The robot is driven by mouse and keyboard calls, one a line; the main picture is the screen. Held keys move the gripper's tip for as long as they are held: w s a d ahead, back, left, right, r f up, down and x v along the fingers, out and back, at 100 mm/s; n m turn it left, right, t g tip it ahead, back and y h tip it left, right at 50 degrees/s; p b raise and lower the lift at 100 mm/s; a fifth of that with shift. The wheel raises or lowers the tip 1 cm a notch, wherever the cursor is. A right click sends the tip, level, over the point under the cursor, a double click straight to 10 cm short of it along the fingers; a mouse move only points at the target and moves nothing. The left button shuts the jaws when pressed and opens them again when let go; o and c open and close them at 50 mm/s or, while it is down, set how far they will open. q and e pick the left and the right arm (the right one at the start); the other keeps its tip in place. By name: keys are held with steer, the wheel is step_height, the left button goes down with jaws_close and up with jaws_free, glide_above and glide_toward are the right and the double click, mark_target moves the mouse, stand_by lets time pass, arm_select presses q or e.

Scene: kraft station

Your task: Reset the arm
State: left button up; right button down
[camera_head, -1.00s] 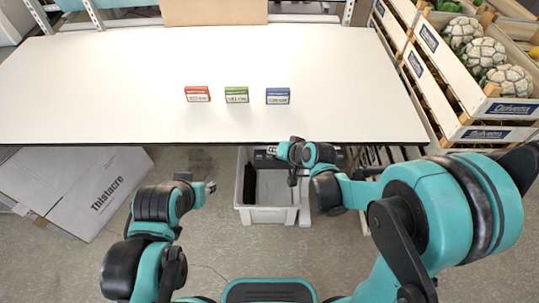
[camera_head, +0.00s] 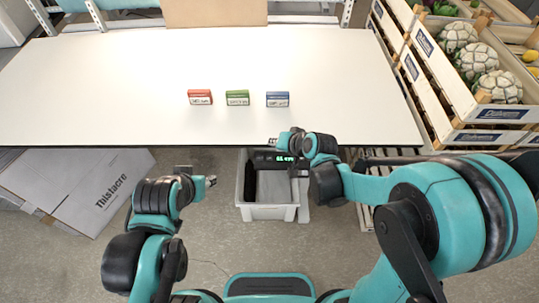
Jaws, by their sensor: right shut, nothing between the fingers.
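My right arm reaches in from the right, bent at the elbow, with its wrist over the grey bin and by the table's front edge. My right gripper (camera_head: 273,142) is small at its end, shut and empty. My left arm is folded at the lower left. My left gripper (camera_head: 211,181) points right, left of the bin, and is too small to tell whether it is open. No object shows in it.
A white table (camera_head: 120,85) holds a red box (camera_head: 200,97), a green box (camera_head: 237,98) and a blue box (camera_head: 278,99). Vegetable crates (camera_head: 488,137) stand right.

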stand_by(0.4)
steer(key=s+d+r+n+h+b, duration=0.1)
steer(key=s+d+h+b, duration=0.4)
steer(key=s+d, duration=1.1)
steer(key=shift+s+d+r+n+b, duration=0.2)
steer(key=shift+s+r+n+b, duration=0.35)
steer(key=shift+s, duration=0.65)
